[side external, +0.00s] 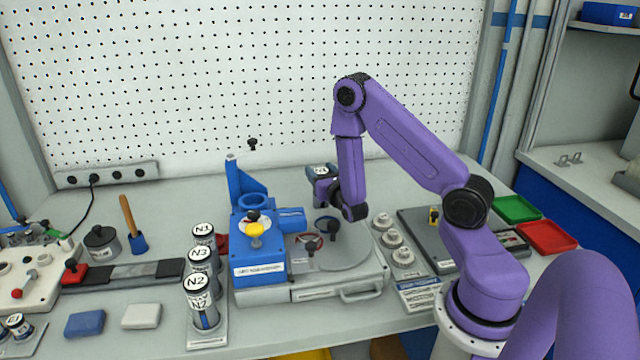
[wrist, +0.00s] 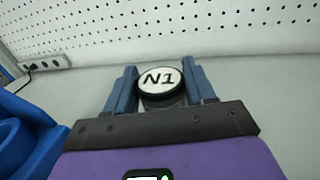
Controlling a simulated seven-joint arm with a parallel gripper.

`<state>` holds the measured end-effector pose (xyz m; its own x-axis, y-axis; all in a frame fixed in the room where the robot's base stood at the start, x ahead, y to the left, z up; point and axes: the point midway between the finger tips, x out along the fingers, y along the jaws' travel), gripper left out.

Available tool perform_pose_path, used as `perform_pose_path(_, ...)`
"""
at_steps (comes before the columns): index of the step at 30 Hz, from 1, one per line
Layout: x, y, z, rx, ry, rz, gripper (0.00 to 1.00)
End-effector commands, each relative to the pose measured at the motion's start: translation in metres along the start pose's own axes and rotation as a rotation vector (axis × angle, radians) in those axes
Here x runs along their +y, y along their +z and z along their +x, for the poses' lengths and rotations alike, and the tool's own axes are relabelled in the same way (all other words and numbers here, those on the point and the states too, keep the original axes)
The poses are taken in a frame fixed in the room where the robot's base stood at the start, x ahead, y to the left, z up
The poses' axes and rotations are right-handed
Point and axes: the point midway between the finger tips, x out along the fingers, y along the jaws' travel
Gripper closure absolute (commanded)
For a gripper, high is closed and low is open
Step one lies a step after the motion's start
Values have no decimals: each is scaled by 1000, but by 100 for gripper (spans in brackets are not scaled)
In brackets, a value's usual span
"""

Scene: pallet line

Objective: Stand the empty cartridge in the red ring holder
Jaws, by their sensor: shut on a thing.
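The red ring holder (side external: 309,240) is on that plate, to the left of and nearer than a dark ring holder (side external: 327,225). I cannot tell whether the cartridge is empty.
A blue filling station (side external: 258,265) with a yellow knob stands left of the plate. A rack of cartridges marked N1, N3 and N2 (side external: 200,282) is farther left. Several white-grey round pieces (side external: 393,238) stand right of the plate. Red (side external: 548,238) and green (side external: 517,209) trays lie at the right.

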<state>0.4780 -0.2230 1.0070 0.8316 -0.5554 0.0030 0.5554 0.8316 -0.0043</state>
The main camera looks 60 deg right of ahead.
Motion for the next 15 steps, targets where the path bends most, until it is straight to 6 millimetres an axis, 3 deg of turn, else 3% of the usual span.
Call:
perform_pose_path(6,0,-24,0,0,0,-1,100)
perform_pose_path(15,0,-28,0,-1,0,0,100)
